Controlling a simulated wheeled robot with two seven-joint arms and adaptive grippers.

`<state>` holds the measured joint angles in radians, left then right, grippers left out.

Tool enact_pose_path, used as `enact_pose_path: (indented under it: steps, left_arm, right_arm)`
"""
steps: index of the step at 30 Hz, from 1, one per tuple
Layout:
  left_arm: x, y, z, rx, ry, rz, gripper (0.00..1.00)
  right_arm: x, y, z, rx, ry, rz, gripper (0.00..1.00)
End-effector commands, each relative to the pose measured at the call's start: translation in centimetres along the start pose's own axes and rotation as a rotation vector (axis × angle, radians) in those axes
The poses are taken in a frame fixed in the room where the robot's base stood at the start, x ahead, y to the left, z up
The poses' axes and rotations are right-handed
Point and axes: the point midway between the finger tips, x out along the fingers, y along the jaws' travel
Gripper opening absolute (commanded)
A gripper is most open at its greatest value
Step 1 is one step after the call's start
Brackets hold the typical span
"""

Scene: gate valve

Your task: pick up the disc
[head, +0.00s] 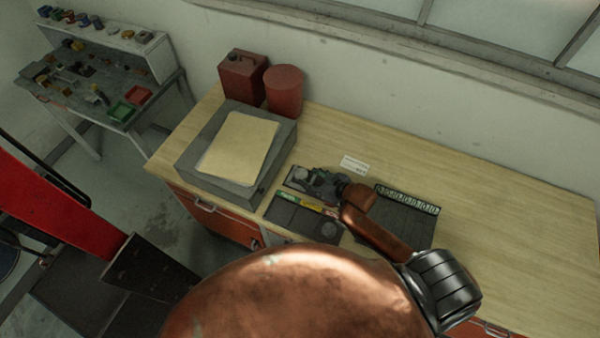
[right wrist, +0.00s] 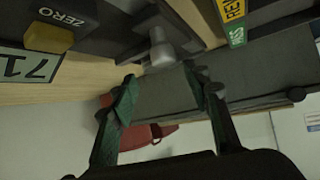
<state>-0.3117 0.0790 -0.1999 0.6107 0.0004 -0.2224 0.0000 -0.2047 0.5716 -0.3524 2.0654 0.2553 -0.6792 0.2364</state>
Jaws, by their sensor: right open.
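My right gripper (head: 322,184) is over the small dark instrument at the middle of the bench. In the right wrist view its green-padded fingers (right wrist: 166,95) are open and apart, with nothing clearly held between them. A light grey round piece (head: 301,173), possibly the disc, shows at the instrument's left end in the head view. A metallic round piece (right wrist: 162,50) shows just beyond the fingers in the right wrist view; I cannot tell if it is the same one. A dark round piece (head: 328,229) lies in the dark sorting tray (head: 290,217). My left gripper is not in view.
A grey slab with a tan sheet (head: 240,145) stands left of the instrument. A red can (head: 242,76) and a red round container (head: 284,92) stand behind it. A dark slotted tray (head: 405,218) lies to the right. The bench's right end (head: 520,225) is clear.

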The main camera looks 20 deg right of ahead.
Motion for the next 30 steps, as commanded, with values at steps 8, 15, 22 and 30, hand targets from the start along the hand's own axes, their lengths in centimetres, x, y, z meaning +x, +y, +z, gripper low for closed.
enact_pose_path:
  steps: [8, 15, 22, 30]
  left_arm:
    - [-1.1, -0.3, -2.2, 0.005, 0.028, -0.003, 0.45]
    - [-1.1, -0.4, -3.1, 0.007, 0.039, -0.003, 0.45]
    - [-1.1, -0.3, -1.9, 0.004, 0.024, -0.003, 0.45]
    - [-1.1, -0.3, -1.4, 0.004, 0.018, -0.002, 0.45]
  right_arm:
    - [3.9, -0.1, -0.5, -0.001, 0.000, -0.002, 0.43]
    - [4.7, -0.2, -0.3, -0.002, -0.001, -0.004, 0.43]
    - [4.7, -0.2, -0.3, -0.002, -0.001, -0.004, 0.34]
    - [4.7, -0.2, -0.3, -0.002, -0.001, -0.004, 0.15]
